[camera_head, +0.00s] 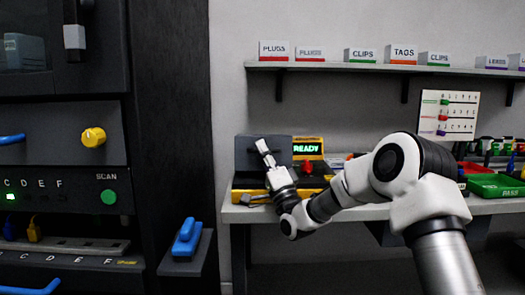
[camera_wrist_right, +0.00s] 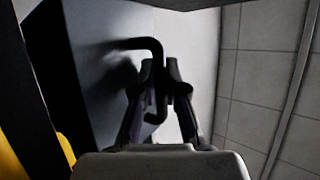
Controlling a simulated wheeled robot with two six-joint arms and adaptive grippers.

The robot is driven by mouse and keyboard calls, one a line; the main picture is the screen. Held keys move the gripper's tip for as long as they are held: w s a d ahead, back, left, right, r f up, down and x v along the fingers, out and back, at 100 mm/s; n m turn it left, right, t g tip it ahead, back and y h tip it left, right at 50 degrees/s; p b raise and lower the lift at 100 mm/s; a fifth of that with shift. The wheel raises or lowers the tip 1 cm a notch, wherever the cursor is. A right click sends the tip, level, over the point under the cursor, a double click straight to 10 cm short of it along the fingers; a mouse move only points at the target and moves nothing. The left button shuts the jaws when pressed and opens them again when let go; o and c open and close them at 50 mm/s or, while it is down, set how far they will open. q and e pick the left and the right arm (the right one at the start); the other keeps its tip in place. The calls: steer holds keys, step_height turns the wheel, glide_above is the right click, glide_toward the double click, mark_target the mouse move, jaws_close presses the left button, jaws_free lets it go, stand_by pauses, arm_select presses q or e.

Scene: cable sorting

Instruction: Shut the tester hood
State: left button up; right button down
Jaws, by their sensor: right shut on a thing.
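The tester (camera_head: 241,196) is a yellow and black unit on the bench, with a lit green READY display (camera_head: 306,148). Its grey hood (camera_head: 281,150) stands raised at the back left of it. My right gripper (camera_head: 262,147) is in front of the hood. In the right wrist view the hood (camera_wrist_right: 88,50) is a flat panel with a black bar handle (camera_wrist_right: 135,43). My right gripper's fingers (camera_wrist_right: 161,76) are shut on this handle. The fingers partly hide the bar. My left gripper is not in view.
A shelf (camera_head: 390,67) with labelled boxes runs above the bench. A green tray (camera_head: 497,186) and a red tray lie at the right.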

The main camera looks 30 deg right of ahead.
steer(key=shift+s+a+f+b, duration=0.2)
steer(key=shift+f+b, duration=0.15)
steer(key=shift+f, duration=0.35)
steer(key=shift+s+a+f+b, duration=0.1)
steer(key=shift+s+f+b, duration=0.15)
steer(key=shift+f, duration=0.6)
steer(key=shift+a+f, duration=0.1)
steer(key=shift+f, duration=0.05)
steer(key=c, duration=1.5)
jaws_free()
steer(key=v, duration=1.2)
